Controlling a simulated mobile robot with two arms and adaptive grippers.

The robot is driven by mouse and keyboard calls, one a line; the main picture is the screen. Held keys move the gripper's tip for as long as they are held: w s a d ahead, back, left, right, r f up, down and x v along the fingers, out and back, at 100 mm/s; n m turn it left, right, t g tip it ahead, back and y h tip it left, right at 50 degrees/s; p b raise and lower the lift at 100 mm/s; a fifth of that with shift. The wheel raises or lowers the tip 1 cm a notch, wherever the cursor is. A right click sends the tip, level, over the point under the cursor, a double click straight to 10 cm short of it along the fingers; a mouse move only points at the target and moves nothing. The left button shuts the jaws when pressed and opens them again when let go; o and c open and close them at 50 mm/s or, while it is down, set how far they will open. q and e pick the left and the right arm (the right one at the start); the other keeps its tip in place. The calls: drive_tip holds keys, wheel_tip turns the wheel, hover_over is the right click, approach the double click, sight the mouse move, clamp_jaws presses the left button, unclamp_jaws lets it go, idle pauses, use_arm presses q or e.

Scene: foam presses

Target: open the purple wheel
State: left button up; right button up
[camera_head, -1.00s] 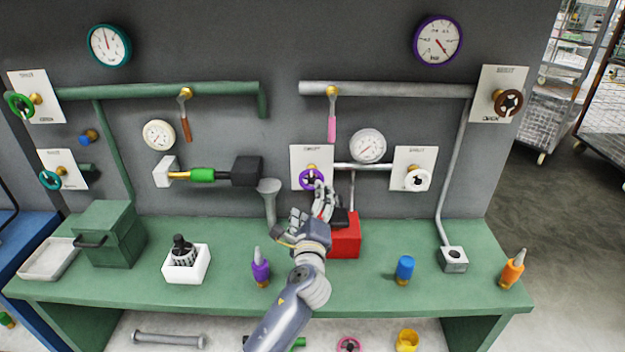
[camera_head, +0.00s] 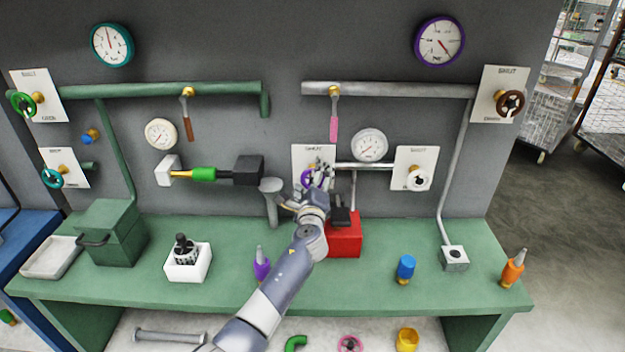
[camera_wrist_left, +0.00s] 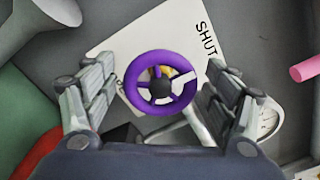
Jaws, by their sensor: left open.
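The purple wheel (camera_wrist_left: 135,97) is a ring with spokes and a dark hub. One spoke is white. It sits in front of a white plate (camera_wrist_left: 110,48) marked SHUT in the left wrist view. In the head view the purple wheel (camera_head: 306,177) is partly hidden behind my left gripper (camera_head: 316,176). In the left wrist view my left gripper (camera_wrist_left: 158,98) is open, with one finger on each side of the wheel. I see gaps between the fingers and the rim; contact cannot be told. My right gripper is not in view.
A red box (camera_head: 345,240) with a black top stands on the green bench just below the wheel. A grey funnel (camera_head: 271,190) is close on the left. A purple bottle (camera_head: 262,265) stands near my arm.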

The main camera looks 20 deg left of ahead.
use_arm(q)
drive_tip(key=shift+c, duration=0.3)
drive_tip(key=c, duration=1)
